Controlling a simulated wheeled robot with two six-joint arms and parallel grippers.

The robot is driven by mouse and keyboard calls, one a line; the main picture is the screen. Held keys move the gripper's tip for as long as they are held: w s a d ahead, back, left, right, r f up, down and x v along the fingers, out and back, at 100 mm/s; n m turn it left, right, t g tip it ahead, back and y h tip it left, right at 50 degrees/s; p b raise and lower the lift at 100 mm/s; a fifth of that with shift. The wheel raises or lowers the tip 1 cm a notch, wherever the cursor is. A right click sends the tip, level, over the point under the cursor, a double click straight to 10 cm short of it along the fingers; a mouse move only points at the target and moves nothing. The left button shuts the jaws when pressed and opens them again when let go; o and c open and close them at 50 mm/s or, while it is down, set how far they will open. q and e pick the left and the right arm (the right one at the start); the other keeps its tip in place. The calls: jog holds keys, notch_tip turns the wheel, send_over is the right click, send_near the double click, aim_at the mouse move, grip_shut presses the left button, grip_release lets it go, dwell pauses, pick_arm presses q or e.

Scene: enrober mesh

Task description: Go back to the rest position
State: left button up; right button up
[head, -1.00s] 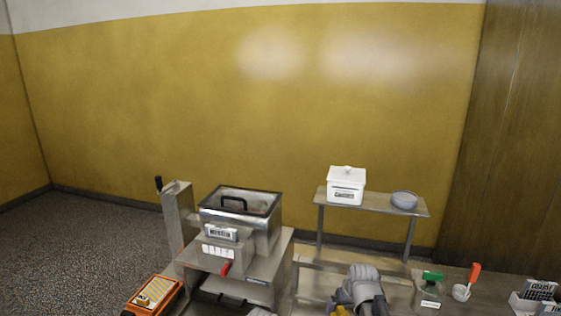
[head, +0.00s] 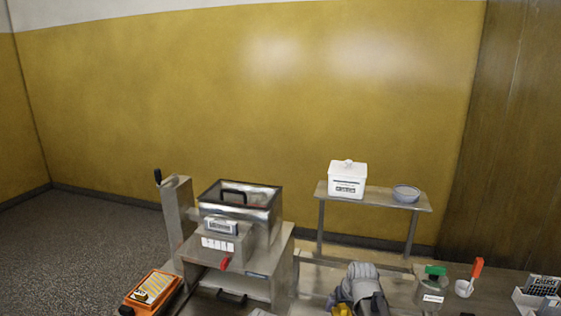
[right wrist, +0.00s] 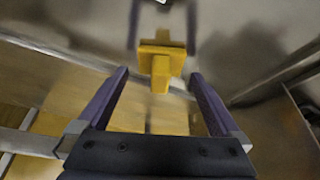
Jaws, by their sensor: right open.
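My right gripper (head: 345,305) is at the bottom edge of the head view, low over the bench, right of the steel machine (head: 238,240). My grey wrist hides much of it. In the right wrist view the two purple fingers (right wrist: 160,78) are spread apart. A yellow T-shaped piece (right wrist: 160,62) shows between and just beyond their tips. A bit of yellow also shows beside the gripper at the bottom of the head view. My left gripper is not in view.
An orange device (head: 152,292) lies left of the machine. A raised shelf (head: 380,198) behind holds a white lidded box (head: 347,180) and a grey-blue bowl (head: 406,193).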

jog(key=a+p+v, duration=0.1)
jog(key=p+v, duration=0.8)
jog(key=v, duration=0.2)
jog(key=b+x, duration=0.7)
jog(key=x, duration=0.1)
jog(key=d+b+x, duration=0.1)
jog(key=b+x, duration=0.3)
jog(key=shift+w+f+b, duration=0.1)
jog(key=shift+f+b, duration=0.25)
jog(key=shift+f, duration=0.05)
notch_tip(320, 180, up, 11)
jog(key=p, duration=1.1)
jog(key=shift+s+a+f, duration=0.1)
jog(key=shift+s+f, duration=0.2)
jog(key=shift+s+a+f+m+h+b, duration=0.1)
jog(key=shift+s+m+h+b, duration=0.15)
jog(key=shift+m, duration=0.4)
jog(key=shift+s+a+f+m+h+b, duration=0.15)
jog(key=shift+s+m+h, duration=0.25)
jog(key=shift+m, duration=0.25)
jog(key=shift+d+r, duration=0.1)
jog(key=shift+s, duration=0.1)
